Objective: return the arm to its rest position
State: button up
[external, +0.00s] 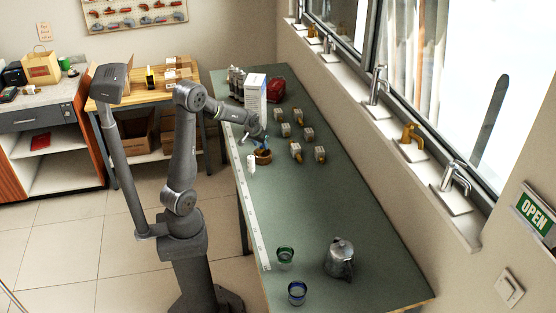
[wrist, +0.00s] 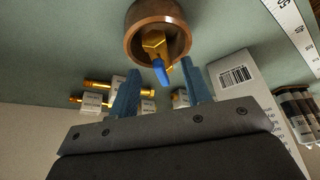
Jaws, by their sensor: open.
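My gripper (external: 258,138) is over the far half of the green bench (external: 310,205), just above a round brown bowl (external: 263,158). In the wrist view its two blue fingers (wrist: 160,67) are apart, with nothing held between them. The brown bowl (wrist: 133,22) shows beyond the fingertips. A brass fitting with a blue handle (wrist: 161,72) is in the bowl; its handle appears between the fingertips in the picture. I cannot tell whether the fingers touch it.
Several boxed brass fittings (external: 309,134) stand right of the bowl. A tall white box (external: 255,95), a red item (external: 275,89) and dark bottles (external: 236,80) stand behind. A metal kettle (external: 339,258), green glass (external: 285,257) and blue glass (external: 297,292) are near. The middle bench is clear.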

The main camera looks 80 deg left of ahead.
aim_at(260, 148)
jog(key=shift+f, duration=1.55)
jog(key=v, duration=1.2)
jog(key=x, duration=1.2)
jog(key=shift+f, duration=0.2)
jog(key=r, duration=0.5)
jog(key=shift+w+d, duration=0.1)
jog(key=shift+d, duration=0.15)
jog(key=w+d+r, duration=0.1)
jog(key=d+r, duration=0.6)
jog(key=d, duration=0.4)
jog(key=s+a+f+n, duration=0.1)
jog(key=s+a, duration=0.4)
jog(key=a, duration=0.9)
jog(key=s+a+f+n+g, duration=0.1)
jog(key=s+a, duration=0.4)
jog(key=a, duration=0.9)
jog(key=s+a+f+n+y, duration=0.1)
jog(key=s+a, duration=0.4)
jog(key=a, duration=0.9)
jog(key=shift+a+f+n+g, duration=0.25)
jog(key=shift+f+n+g, duration=0.15)
jog(key=shift+f+n, duration=0.55)
jog(key=shift+r, duration=0.15)
